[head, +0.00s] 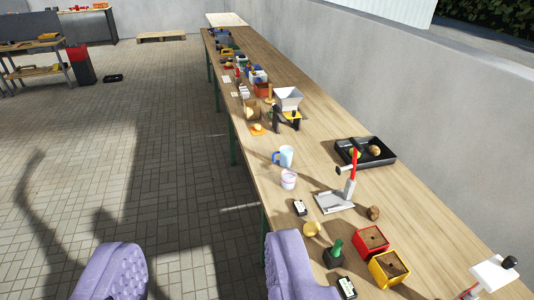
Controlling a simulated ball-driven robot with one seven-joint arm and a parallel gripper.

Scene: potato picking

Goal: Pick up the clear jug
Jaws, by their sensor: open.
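The clear jug (287,156) stands upright on the long wooden table (330,115), near its left edge. It looks pale and see-through, with a blue handle on its left side. A pale lilac cup (289,181) stands just in front of it. My gripper (203,252) shows at the bottom of the picture as two purple ribbed fingers set wide apart, with nothing between them. The jug is ahead of the right finger, well apart from it. The right finger overlaps the table's near left edge in the picture.
A press with a red handle (353,166), a black tray (380,157) with potatoes, and a grinder-like hopper (288,98) stand around the jug. Red (371,241) and yellow (389,268) boxes are nearer. A grey wall runs along the right; paved floor lies open left.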

